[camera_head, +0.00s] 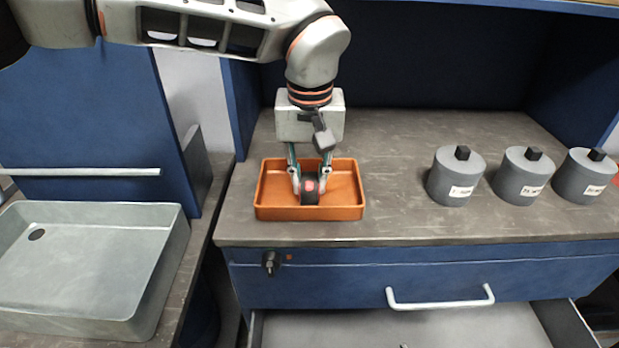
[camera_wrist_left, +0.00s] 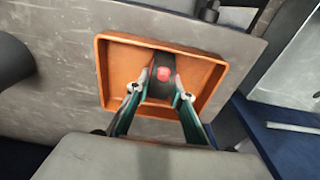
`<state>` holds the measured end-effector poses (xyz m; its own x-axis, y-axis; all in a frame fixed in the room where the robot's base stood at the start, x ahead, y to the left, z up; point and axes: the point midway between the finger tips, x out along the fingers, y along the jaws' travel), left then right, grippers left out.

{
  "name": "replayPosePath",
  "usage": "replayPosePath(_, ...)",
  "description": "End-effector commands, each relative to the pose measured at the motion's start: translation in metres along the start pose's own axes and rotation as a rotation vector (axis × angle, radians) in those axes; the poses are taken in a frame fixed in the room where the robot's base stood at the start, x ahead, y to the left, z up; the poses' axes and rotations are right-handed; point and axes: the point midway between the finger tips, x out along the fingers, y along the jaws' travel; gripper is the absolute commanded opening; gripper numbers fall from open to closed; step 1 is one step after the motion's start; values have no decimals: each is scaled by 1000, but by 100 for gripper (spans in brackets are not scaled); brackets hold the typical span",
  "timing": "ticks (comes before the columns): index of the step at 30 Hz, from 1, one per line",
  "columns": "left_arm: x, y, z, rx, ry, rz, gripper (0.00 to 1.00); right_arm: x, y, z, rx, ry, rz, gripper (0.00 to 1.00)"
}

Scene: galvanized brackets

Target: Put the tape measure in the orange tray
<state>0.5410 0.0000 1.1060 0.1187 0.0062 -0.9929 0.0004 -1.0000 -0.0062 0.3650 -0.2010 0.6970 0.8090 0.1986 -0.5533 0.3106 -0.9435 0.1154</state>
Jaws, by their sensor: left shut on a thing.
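The tape measure (camera_head: 309,190) is a small black thing with a red patch. My left gripper (camera_head: 310,188) points down and is shut on it, with one finger on each side. The orange tray (camera_head: 347,212) stands on the grey worktop, and the tape measure is within its walls. I cannot tell whether it touches the tray floor. In the left wrist view the tape measure (camera_wrist_left: 161,82) sits between the fingertips, with the orange tray (camera_wrist_left: 104,75) around it. My right gripper is not in view.
Three grey canisters (camera_head: 456,176) with black knobs and white labels stand on the right of the worktop (camera_head: 395,215). Below is an open drawer (camera_head: 400,330) with a white handle. A grey sink (camera_head: 90,265) is at the left. The worktop between tray and canisters is clear.

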Motion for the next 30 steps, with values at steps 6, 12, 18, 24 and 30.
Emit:
replayPosePath(6, 0, 0, 0, 0, 3, 1, 0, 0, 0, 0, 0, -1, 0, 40)
replayPosePath(12, 3, 0, 0, 0, 2, 1, 30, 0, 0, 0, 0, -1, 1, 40)
replayPosePath(18, 3, 0, 0, 0, 1, 0, 39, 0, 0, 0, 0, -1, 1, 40)
replayPosePath(24, 2, 0, 0, 0, 2, 1, 39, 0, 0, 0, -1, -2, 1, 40)
replayPosePath(30, -20, 1, -1, 0, 4, 2, 39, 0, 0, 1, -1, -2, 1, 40)
